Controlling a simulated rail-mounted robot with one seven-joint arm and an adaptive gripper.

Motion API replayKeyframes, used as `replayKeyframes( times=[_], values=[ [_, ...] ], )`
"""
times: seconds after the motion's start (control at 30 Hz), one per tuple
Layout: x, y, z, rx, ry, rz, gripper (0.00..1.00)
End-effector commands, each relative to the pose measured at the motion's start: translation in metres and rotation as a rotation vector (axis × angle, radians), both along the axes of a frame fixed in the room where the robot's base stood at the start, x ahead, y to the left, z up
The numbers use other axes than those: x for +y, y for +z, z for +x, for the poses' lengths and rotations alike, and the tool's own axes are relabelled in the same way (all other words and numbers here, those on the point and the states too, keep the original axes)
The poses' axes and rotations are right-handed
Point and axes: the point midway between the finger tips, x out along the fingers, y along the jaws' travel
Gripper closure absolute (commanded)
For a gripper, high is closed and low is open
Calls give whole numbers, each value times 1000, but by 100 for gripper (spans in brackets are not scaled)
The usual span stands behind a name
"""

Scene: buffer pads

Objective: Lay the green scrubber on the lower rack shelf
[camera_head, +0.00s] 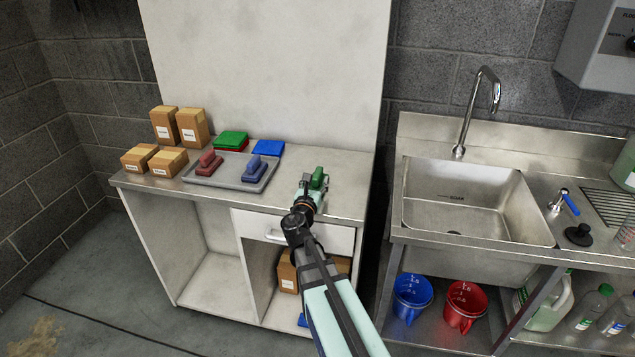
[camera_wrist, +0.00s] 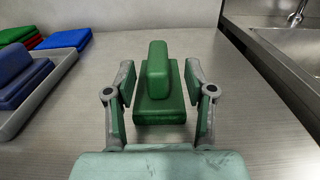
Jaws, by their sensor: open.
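The green scrubber (camera_head: 318,179) lies on the bench top, right of the grey tray. In the wrist view the scrubber (camera_wrist: 158,82) shows a flat green base with a raised handle block on top. My gripper (camera_head: 311,184) is open above the bench at the scrubber. In the wrist view the fingers of my gripper (camera_wrist: 160,88) stand on either side of the scrubber, with a gap showing on both sides. The lower shelf (camera_head: 215,280) is the open space under the bench top; my arm hides part of its right side.
A grey tray (camera_head: 198,179) holds a red scrubber (camera_head: 208,163) and a blue scrubber (camera_head: 256,169). Green pads (camera_head: 231,139) and blue pads (camera_head: 268,147) lie behind. Cardboard boxes (camera_head: 168,161) stand at left. A box (camera_head: 288,272) sits below the drawer (camera_head: 290,232). A sink (camera_head: 465,205) is at right.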

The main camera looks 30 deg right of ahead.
Motion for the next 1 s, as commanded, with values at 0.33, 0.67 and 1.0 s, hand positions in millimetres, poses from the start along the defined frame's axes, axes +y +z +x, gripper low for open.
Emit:
replayKeyframes(
  times=[0.33, 0.67, 1.0],
  values=[
    [-24, 3, 35, 1, -1, -1, 46],
    [-24, 2, 34, 0, 0, 0, 85],
    [-24, 3, 34, 0, 0, 0, 100]
  ],
)
